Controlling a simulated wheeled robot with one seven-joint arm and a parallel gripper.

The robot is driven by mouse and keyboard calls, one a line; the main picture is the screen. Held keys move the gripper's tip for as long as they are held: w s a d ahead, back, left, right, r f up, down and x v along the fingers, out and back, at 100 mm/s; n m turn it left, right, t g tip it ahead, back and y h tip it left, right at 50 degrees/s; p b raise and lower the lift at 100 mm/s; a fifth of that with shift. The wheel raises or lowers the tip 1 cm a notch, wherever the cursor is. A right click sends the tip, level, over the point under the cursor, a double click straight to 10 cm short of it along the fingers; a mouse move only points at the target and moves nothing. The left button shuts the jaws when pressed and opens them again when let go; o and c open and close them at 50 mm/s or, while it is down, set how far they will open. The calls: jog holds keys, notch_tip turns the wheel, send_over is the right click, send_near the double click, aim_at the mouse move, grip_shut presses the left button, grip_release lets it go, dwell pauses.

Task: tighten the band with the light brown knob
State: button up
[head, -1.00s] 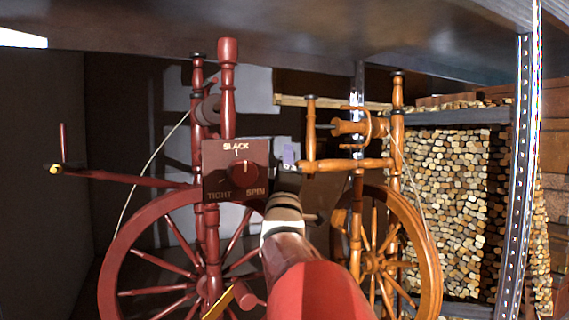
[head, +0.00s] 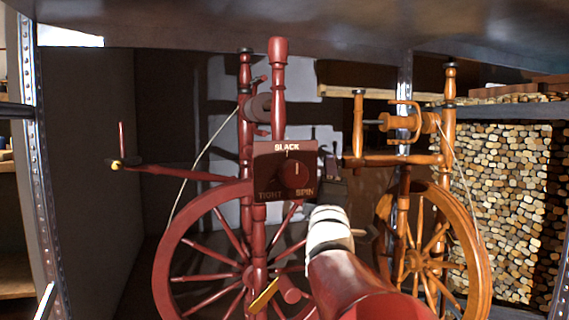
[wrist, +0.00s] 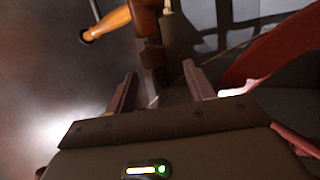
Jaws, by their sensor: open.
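A dark red spinning wheel (head: 205,205) stands left of centre in the head view. Its panel (head: 268,186) reads SLACK, TIGHT and SPIN and carries a dark red knob (head: 296,173). An orange-brown spinning wheel (head: 480,250) stands to its right. I cannot clearly make out a light brown knob; a small brown peg (head: 359,234) shows beside my arm. My gripper is largely hidden behind my arm and the panel in the head view. In the wrist view my gripper (wrist: 160,72) is open and empty, with an orange turned wooden piece (wrist: 112,20) beyond its left finger.
Stacked cut logs (head: 505,190) fill a rack at the right. A metal shelf (head: 200,22) hangs overhead, with perforated uprights (head: 36,150) at the sides. A red crank arm (head: 185,171) sticks out left of the red wheel. A red curved part (wrist: 270,55) is close on the right in the wrist view.

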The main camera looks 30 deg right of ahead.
aim_at(337, 161)
jog(key=r+n+g+y+p, duration=0.1)
jog(key=g+p, duration=0.1)
jog(key=p, duration=0.1)
jog(key=s+r+n+g+y+p, duration=0.1)
jog(key=g+y+p, duration=0.1)
jog(key=p, duration=0.2)
jog(key=s+r+n+g+y+p, duration=0.1)
jog(key=r+g+y+p, duration=0.1)
jog(key=p, duration=0.2)
jog(key=shift+s+d+r, duration=0.1)
jog(key=shift+s+d, duration=0.05)
jog(key=shift+d, duration=0.25)
jog(key=p+x, duration=0.1)
jog(key=x, duration=0.6)
jog(key=shift+w+f, duration=0.25)
jog(key=shift+f, duration=0.2)
jog(key=shift+d, duration=0.1)
jog(key=c, duration=1)
jog(key=shift+f, duration=0.1)
jog(key=shift+f+b, duration=0.1)
jog(key=shift+b, duration=0.4)
